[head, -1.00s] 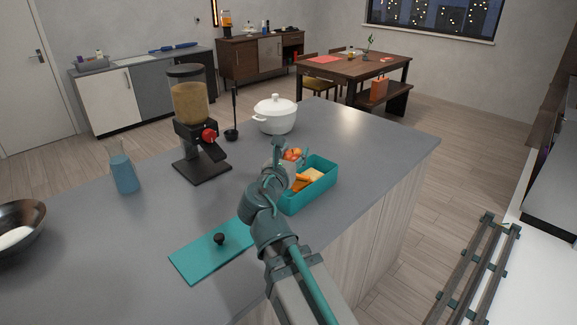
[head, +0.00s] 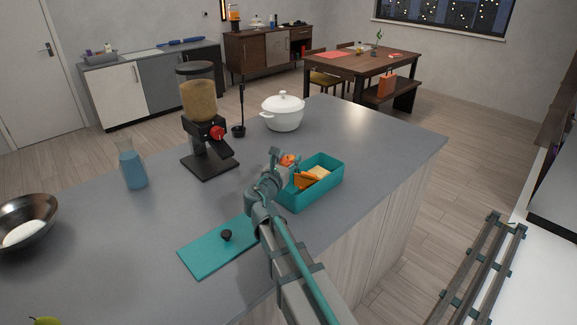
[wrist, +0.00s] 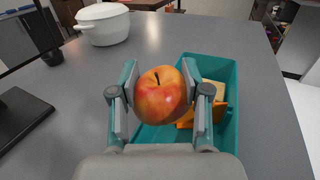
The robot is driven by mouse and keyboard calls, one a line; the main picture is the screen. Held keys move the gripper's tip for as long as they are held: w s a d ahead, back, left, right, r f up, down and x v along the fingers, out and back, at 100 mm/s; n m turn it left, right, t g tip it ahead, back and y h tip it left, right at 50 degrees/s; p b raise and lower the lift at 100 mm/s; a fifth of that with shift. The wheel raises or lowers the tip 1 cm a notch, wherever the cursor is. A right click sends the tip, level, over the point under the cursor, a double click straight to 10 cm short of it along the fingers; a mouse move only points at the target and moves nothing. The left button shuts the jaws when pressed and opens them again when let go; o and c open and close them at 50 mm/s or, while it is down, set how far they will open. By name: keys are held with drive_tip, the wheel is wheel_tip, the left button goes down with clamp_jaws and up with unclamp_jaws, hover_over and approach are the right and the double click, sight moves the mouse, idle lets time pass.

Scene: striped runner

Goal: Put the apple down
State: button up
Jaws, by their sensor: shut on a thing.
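The apple (wrist: 160,92), red and yellow with a dark stem, is held between the two fingers of my gripper (wrist: 160,95) in the wrist view. In the head view the apple (head: 287,160) is partly hidden by my gripper (head: 279,165). My gripper is at the left end of the teal box (head: 333,182), and the apple overlaps the box's near left part in the wrist view. I cannot tell how high the apple is above the counter. The open box holds a bread-like slice (head: 318,172) and orange pieces (head: 305,181).
A teal lid (head: 212,252) with a black knob lies on the grey counter (head: 370,128). A white pot (head: 283,112), a dispenser (head: 203,125), a blue flask (head: 131,166) and a dark bowl (head: 42,210) stand around. The counter right of the pot is clear.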

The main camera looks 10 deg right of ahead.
drive_tip(key=shift+f, duration=1.2)
drive_tip(key=shift+f, duration=0.4)
drive_tip(key=o, duration=1.2)
drive_tip(key=shift+r, duration=0.55)
drive_tip(key=b+v, duration=0.2)
drive_tip(key=v, duration=1)
drive_tip(key=shift+s+f, duration=0.1)
drive_tip(key=shift+f, duration=0.1)
drive_tip(key=shift+d, duration=0.1)
